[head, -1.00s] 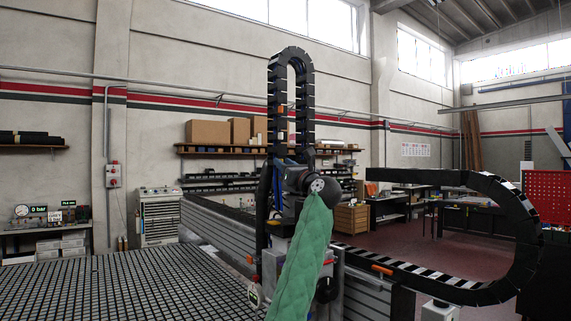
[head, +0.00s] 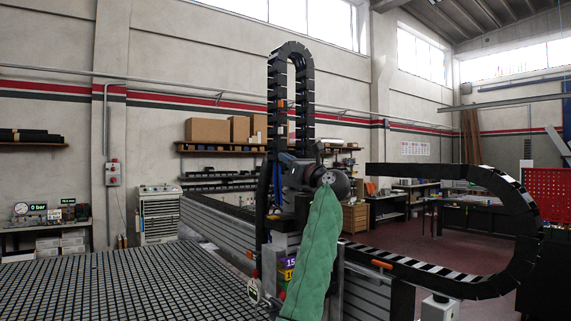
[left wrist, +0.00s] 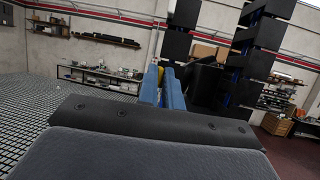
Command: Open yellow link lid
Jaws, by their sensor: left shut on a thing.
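My left arm rises in a green sleeve in front of the black vertical cable chain. My left gripper (head: 284,158) is at the chain's lower part, mostly hidden behind my wrist in the head view. In the left wrist view, its two blue fingers (left wrist: 163,72) are close together and shut on a small yellow piece (left wrist: 160,67), which I take to be the yellow link lid; only a sliver shows. How far the lid is open cannot be told. The vertical chain (head: 274,85) has an orange-yellow link piece (head: 281,104) higher up. My right gripper is not in view.
The slotted grid table (head: 120,285) lies at left. A horizontal cable chain (head: 430,275) with an orange link (head: 382,264) curves at right. A machine head with a yellow-purple label (head: 287,270) stands below my gripper. Shelves with boxes (head: 207,130) line the back wall.

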